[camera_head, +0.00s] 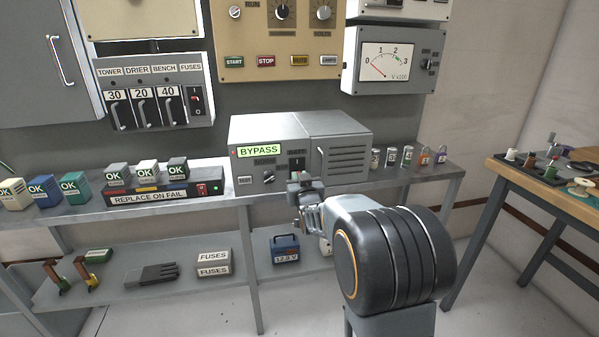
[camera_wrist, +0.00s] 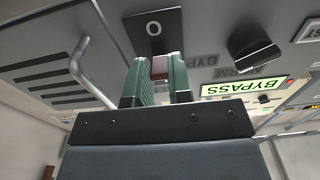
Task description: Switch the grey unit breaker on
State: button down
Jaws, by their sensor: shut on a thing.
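The grey unit (camera_head: 258,184) stands on the upper shelf, with a lit BYPASS sign (camera_head: 259,151) on its front. Its breaker (camera_head: 297,163) is a black plate on the front, partly hidden behind my gripper (camera_head: 300,182). In the wrist view, the breaker plate (camera_wrist: 153,24) shows an O mark. My gripper's green-padded fingers (camera_wrist: 159,75) are closed on a small reddish-brown breaker lever (camera_wrist: 159,67) between them. The lever's far part and the other end of the plate are hidden by the fingers. The BYPASS sign (camera_wrist: 243,88) appears upside down there.
The unit's bar handle (camera_wrist: 90,72) is close to the fingers, with a black knob (camera_wrist: 252,50) on the other side. A REPLACE ON FAIL tray (camera_head: 160,197) stands left of the unit. Small cans and padlocks (camera_head: 408,157) stand right. A wooden-topped table (camera_head: 540,185) is at far right.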

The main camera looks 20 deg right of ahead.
aim_at(295, 147)
notch_tip(295, 147, up, 2)
jog(key=g+p, duration=0.1)
jog(key=p, duration=0.1)
jog(key=g+p, duration=0.1)
jog(key=p, duration=0.2)
jog(key=g+y+p, duration=0.1)
jog(key=g+p, duration=0.1)
jog(key=shift+r+p, duration=0.25)
jog(key=shift+p, duration=0.1)
jog(key=g+p, duration=0.1)
jog(key=p, duration=0.3)
jog(key=shift+w+r+g, duration=0.1)
jog(key=shift+r+g, duration=0.05)
jog(key=shift+g, duration=0.25)
jog(key=shift+g+p, duration=0.5)
jog(key=shift+p, duration=0.75)
jog(key=shift+w+f+p, duration=0.1)
jog(key=shift+f+p, duration=0.1)
jog(key=shift+p, duration=0.1)
jog(key=shift+y, duration=0.3)
jog(key=c, duration=1)
grip_release()
jog(key=shift+c, duration=0.2)
